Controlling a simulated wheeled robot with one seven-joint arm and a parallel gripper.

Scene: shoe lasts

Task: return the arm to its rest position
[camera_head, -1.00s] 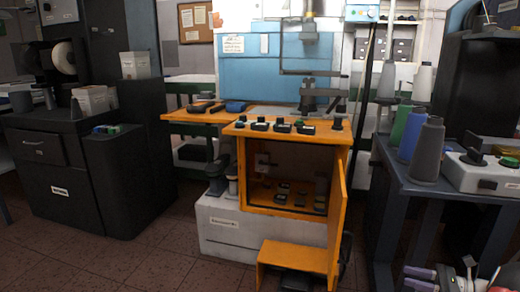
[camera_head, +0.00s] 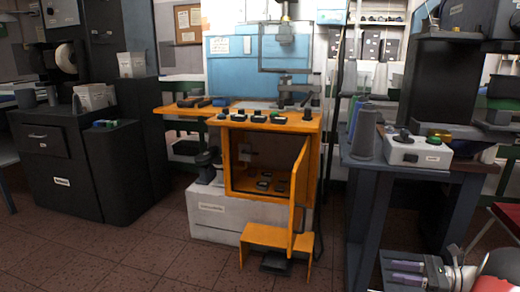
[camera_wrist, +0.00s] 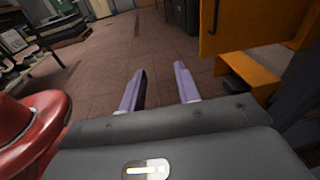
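My gripper (camera_wrist: 160,68) shows in the wrist view with its two pale purple fingers well apart and only floor between them. In the head view my gripper (camera_head: 396,273) is low at the right edge, below the dark side table. It is clear of the orange cabinet (camera_head: 262,133). The cabinet's orange door (camera_head: 299,190) stands open. Several dark shoe-last-like items (camera_head: 257,117) lie on the cabinet top and others (camera_head: 264,182) lie inside; they are too small to tell apart.
A dark side table (camera_head: 385,165) at right holds a grey cone (camera_head: 365,132) and a white control box (camera_head: 417,153). An orange step (camera_head: 270,238) stands before the cabinet. A red rounded object (camera_wrist: 40,125) is close at left in the wrist view. The tiled floor (camera_head: 120,255) is open at left.

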